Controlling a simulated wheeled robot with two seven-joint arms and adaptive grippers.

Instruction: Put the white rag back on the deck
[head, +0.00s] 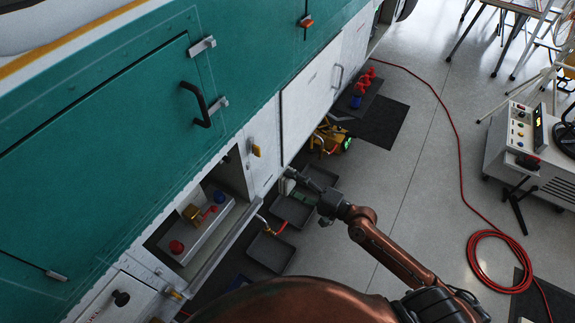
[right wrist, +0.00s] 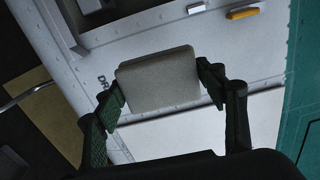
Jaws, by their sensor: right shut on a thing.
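My right gripper (head: 295,178) reaches in from the lower right to beside the white lower side of the helicopter. In the right wrist view, my right gripper (right wrist: 162,88) is shut on a pale, folded, block-like piece, the white rag (right wrist: 157,80), with a finger on each side. The rag is held in front of a white riveted panel with partly hidden lettering. In the head view the rag is too small to make out surely. A grey deck-like shelf (head: 224,232) lies in the open bay left of the gripper. My left gripper is not in view.
The bay holds a red knob (head: 176,247), a brass-coloured block (head: 191,213) and a blue cap (head: 219,197). Grey trays (head: 271,252) lie on the floor below. A yellow device (head: 328,140) stands beyond.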

